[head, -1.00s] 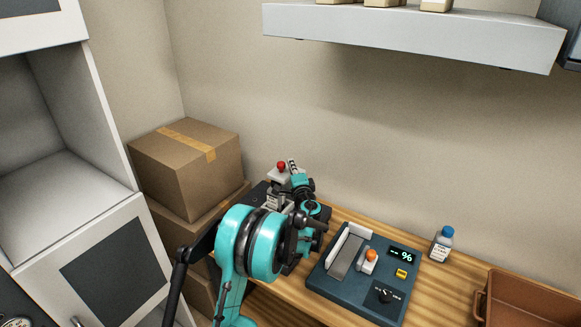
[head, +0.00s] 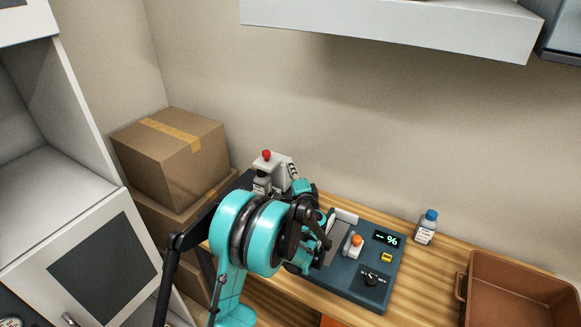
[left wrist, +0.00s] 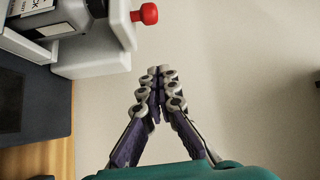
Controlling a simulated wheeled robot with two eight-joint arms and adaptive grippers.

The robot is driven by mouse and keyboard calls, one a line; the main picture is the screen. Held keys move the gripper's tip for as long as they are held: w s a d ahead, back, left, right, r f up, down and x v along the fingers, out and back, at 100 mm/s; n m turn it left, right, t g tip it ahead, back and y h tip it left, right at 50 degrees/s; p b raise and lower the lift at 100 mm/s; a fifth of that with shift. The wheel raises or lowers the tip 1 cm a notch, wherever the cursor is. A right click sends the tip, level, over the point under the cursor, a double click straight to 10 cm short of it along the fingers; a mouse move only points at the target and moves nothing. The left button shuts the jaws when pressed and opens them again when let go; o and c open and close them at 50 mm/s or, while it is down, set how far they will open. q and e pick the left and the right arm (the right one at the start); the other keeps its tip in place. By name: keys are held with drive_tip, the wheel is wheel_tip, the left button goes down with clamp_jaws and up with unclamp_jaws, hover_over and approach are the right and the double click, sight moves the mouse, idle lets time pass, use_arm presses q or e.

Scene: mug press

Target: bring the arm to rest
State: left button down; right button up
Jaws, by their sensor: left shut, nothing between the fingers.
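My left arm comes in from the lower left of the head view in teal and black and covers part of the table. Its gripper shows in the left wrist view (left wrist: 157,92), with the fingers together and nothing between them. In that view the fingers are beside a white device with a red knob (left wrist: 146,13), apart from it, with plain wall behind. In the head view the white device with its red knob (head: 266,155) stands at the back left of the table, behind my arm. My right gripper is in neither view.
A dark blue panel (head: 345,280) with a display and an orange button lies on the wooden table. A blue-capped bottle (head: 425,229) and a brown bin (head: 515,290) are to its right. Stacked cardboard boxes (head: 172,150) stand at left. A shelf (head: 400,30) hangs above.

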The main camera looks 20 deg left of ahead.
use_arm(q)
drive_tip(key=s+d+r+n+g+h, duration=0.1)
drive_tip(key=s+n+g+h, duration=0.15)
drive_tip(key=s, duration=0.55)
drive_tip(key=s+d+r+n+g+h, duration=0.2)
drive_tip(key=s+n, duration=0.1)
drive_tip(key=s, duration=0.5)
drive_tip(key=s+d+f+n+g+h, duration=0.1)
drive_tip(key=s+d+f+h, duration=0.2)
drive_tip(key=s+d, duration=0.3)
drive_tip(key=s+d+f+n+g+h, duration=0.1)
drive_tip(key=s+d+f+n+h, duration=0.1)
drive_tip(key=s+d, duration=0.5)
drive_tip(key=s+f+h, duration=0.1)
drive_tip(key=s+h, duration=0.1)
drive_tip(key=s, duration=0.4)
drive_tip(key=shift+s+d+f+g, duration=0.2)
drive_tip(key=shift+d+g, duration=0.05)
drive_tip(key=shift+g, duration=0.1)
drive_tip(key=shift+n, duration=0.25)
